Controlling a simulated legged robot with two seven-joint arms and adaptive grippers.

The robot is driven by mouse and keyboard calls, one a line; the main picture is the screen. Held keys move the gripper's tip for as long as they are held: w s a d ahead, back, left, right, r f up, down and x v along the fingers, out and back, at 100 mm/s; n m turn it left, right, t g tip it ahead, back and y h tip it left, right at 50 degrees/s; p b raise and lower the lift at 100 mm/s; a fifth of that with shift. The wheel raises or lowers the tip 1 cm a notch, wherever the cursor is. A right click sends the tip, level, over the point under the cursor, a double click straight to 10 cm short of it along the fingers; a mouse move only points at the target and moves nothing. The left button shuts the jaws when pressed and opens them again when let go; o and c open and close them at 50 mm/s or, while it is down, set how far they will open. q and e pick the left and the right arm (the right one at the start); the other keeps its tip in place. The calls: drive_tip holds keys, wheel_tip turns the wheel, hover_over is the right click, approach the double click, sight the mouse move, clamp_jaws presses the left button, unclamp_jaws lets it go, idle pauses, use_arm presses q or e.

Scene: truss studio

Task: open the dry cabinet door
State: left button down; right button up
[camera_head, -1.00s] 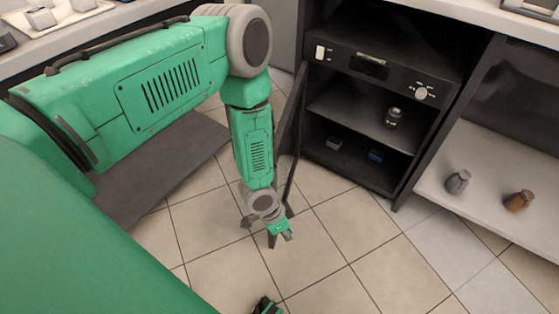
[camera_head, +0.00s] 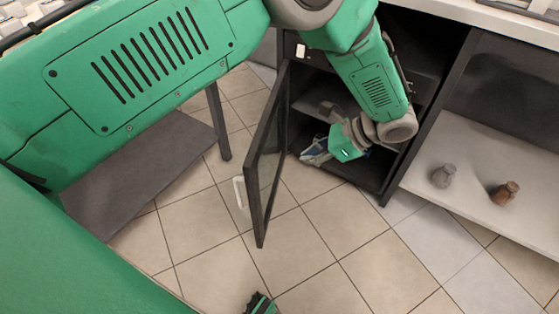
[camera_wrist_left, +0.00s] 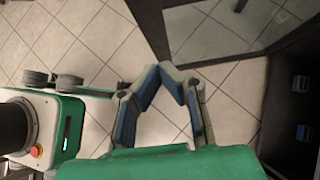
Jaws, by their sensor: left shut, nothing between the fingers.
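The dry cabinet (camera_head: 385,185) is a dark box under the counter, at the upper middle of the head view. Its glass-paned door (camera_head: 265,155) stands swung well out to the left, with a white handle (camera_head: 239,192) on its outer face. The door also shows in the left wrist view (camera_wrist_left: 158,30). My left gripper (camera_head: 306,155) is between the door's inner side and the cabinet opening, apart from the door. In the left wrist view its fingertips (camera_wrist_left: 166,68) meet, with nothing between them. My left forearm hides part of the cabinet's front and interior. My right gripper is not in view.
A dark low board (camera_head: 140,170) with a leg stands left. Small items (camera_wrist_left: 300,82) lie inside the cabinet. The tiled floor before the door is clear.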

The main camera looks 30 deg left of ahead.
sight(256, 171)
use_arm(q)
drive_tip(key=b+x, duration=0.1)
drive_tip(key=x, duration=0.3)
drive_tip(key=b+x, duration=0.1)
drive_tip(key=x, duration=0.2)
drive_tip(key=a+r+b+x, duration=0.1)
drive_tip(key=x, duration=0.3)
drive_tip(key=shift+s+a+f+b, duration=0.15)
drive_tip(key=shift+a+f+b, duration=0.1)
drive_tip(key=shift+b, duration=0.05)
drive_tip(key=shift+s+a, duration=0.15)
drive_tip(key=shift+a, duration=0.2)
drive_tip(key=shift+s+a+r+b, duration=0.2)
drive_tip(key=shift+r+b, duration=0.05)
drive_tip(key=shift+b, duration=0.05)
drive_tip(key=shift+a, duration=0.25)
